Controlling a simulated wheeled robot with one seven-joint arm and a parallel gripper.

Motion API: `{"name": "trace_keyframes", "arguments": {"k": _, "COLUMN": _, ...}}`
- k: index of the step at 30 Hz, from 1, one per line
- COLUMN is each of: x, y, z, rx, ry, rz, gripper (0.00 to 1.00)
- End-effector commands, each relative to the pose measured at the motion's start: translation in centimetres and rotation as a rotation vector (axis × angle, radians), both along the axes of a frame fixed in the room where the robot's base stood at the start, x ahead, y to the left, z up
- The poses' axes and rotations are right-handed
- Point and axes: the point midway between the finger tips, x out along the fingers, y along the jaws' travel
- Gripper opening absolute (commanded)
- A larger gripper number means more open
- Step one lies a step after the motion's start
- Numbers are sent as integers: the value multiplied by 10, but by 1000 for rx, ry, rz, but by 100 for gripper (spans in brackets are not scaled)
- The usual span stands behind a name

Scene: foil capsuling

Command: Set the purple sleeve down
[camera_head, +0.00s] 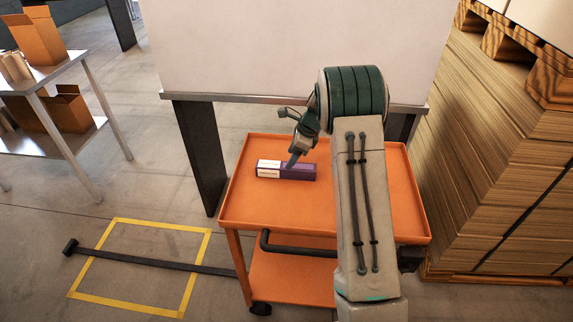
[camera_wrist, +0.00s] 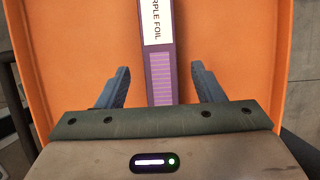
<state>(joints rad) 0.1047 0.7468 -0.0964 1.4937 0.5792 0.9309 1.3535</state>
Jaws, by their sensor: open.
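The purple sleeve (camera_head: 298,171) is a long box with a white label, lying flat on the orange cart's top (camera_head: 330,215) in the head view. In the wrist view the sleeve (camera_wrist: 161,80) runs up from between my fingers, and its label reads "PURPLE FOIL". My gripper (camera_wrist: 161,88) is open, with one finger on each side of the sleeve and a gap on both sides. In the head view my gripper (camera_head: 291,160) is over the sleeve's purple end. The near end of the sleeve is hidden by my gripper in the wrist view.
The cart top is otherwise bare and has a raised rim. A large white panel (camera_head: 290,50) stands behind the cart. Stacked brown sheets (camera_head: 500,170) stand close on the right. A table with cardboard boxes (camera_head: 38,38) is at the left. A yellow floor outline (camera_head: 120,298) lies left of the cart.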

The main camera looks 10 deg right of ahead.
Motion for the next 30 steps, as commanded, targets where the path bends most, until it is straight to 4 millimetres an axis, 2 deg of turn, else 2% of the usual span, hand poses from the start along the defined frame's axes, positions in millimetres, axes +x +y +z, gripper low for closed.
{"name": "trace_keyframes", "arguments": {"k": 3, "x": -2, "y": -10, "z": 24, "rx": -2, "ry": -4, "rz": 0, "gripper": 61}}
{"name": "trace_keyframes", "arguments": {"k": 9, "x": -6, "y": -20, "z": 50, "rx": -1, "ry": -2, "rz": 0, "gripper": 61}}
{"name": "trace_keyframes", "arguments": {"k": 14, "x": -12, "y": -21, "z": 63, "rx": -8, "ry": -10, "rz": 24, "gripper": 61}}
{"name": "trace_keyframes", "arguments": {"k": 17, "x": -26, "y": -16, "z": 80, "rx": -32, "ry": -42, "rz": 99, "gripper": 61}}
{"name": "trace_keyframes", "arguments": {"k": 20, "x": -51, "y": -9, "z": 104, "rx": -76, "ry": -93, "rz": 232, "gripper": 61}}
{"name": "trace_keyframes", "arguments": {"k": 24, "x": -98, "y": 2, "z": 135, "rx": -151, "ry": -173, "rz": 463, "gripper": 61}}
{"name": "trace_keyframes", "arguments": {"k": 30, "x": -170, "y": 15, "z": 165, "rx": -263, "ry": -275, "rz": 802, "gripper": 61}}
